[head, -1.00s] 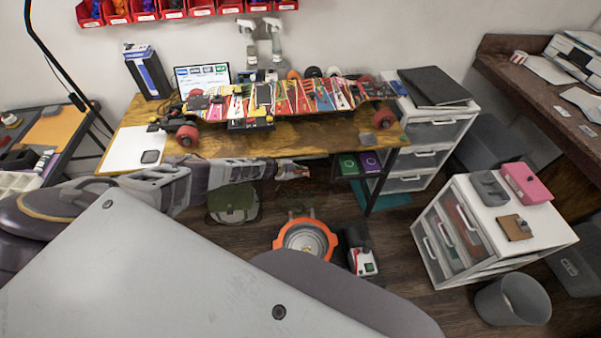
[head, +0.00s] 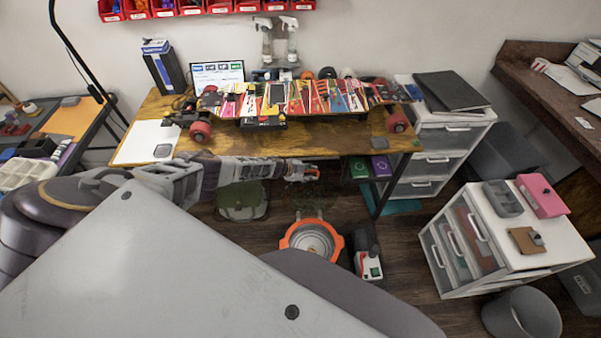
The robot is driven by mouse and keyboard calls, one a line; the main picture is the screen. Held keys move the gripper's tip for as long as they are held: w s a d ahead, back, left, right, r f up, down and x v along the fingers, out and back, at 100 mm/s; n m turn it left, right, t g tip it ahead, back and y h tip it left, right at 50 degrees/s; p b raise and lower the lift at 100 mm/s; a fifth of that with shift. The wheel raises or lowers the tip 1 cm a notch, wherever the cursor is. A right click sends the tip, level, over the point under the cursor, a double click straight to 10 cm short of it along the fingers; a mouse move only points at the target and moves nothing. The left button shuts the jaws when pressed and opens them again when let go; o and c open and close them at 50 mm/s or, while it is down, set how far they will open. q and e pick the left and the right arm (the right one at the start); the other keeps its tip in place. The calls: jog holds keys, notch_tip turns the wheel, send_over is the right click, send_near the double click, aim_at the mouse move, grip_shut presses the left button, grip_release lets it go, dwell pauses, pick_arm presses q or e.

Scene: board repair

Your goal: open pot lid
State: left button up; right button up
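A round pot (head: 312,241) with an orange rim and a grey metallic middle sits on the dark wood floor in front of the workbench. I cannot tell whether the grey middle is a lid or the pot's inside. My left gripper (head: 304,172) is at the end of the arm reaching in from the left, near the bench's front edge. In the picture it is above the pot and apart from it. It is too small to tell whether its fingers are open or shut. My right gripper is not in view.
A skateboard (head: 285,100) lies on the wooden workbench (head: 300,136). A red and white device (head: 368,264) stands right of the pot. A white drawer unit (head: 445,262) and a grey bin (head: 522,314) are further right. Floor between the device and drawers is clear.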

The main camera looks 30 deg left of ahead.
pick_arm(q)
jog(key=shift+s+a+r, duration=0.1)
jog(key=v, duration=1.1)
jog(key=shift+s, duration=0.25)
dwell(0.8)
jog(key=shift+a+r, duration=0.1)
